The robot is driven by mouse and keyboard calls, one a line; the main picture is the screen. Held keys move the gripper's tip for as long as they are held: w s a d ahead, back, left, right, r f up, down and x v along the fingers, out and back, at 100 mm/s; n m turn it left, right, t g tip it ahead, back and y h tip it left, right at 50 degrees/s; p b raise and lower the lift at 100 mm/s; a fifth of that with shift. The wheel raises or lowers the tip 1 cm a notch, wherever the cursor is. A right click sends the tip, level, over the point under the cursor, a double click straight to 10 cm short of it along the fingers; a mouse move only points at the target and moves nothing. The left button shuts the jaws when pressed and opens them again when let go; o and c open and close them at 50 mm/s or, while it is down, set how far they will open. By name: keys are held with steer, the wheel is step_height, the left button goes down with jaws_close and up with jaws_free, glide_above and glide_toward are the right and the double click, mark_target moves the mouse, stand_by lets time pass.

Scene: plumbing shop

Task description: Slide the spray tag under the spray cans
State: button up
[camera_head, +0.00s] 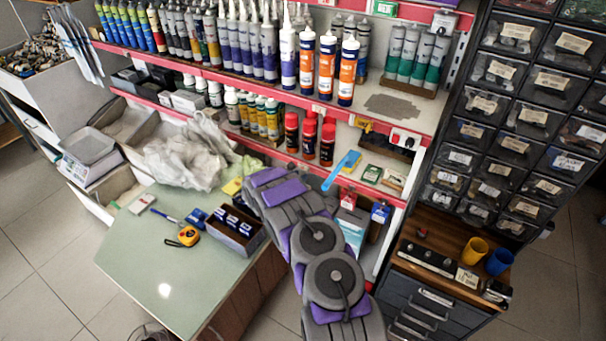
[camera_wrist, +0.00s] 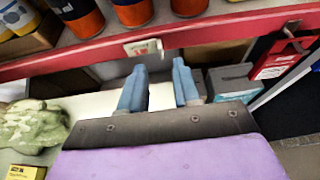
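A small white tag with red print (camera_wrist: 142,47) sits on the red shelf edge, under about the middle can in the wrist view. I cannot make out this tag clearly in the head view. My gripper (camera_wrist: 158,65) is open, its two blue fingers apart with nothing seen between them. The fingertips are just below the tag and shelf edge in the picture. In the head view the fingers are hidden by my arm.
The red shelf edge (camera_wrist: 232,34) runs across in front of the fingers. A green cloth (camera_wrist: 35,125) and a yellow box (camera_wrist: 25,172) lie at left. A red hanging packet (camera_wrist: 285,55) is at right. The green worktop (camera_head: 170,250) has bare room at its front.

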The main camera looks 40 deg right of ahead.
steer(key=p+v, duration=0.2)
steer(key=v, duration=1)
steer(key=shift+s+a, duration=0.15)
steer(key=shift+a, duration=0.2)
steer(key=shift+r, duration=0.1)
steer(key=shift+d+r, duration=0.1)
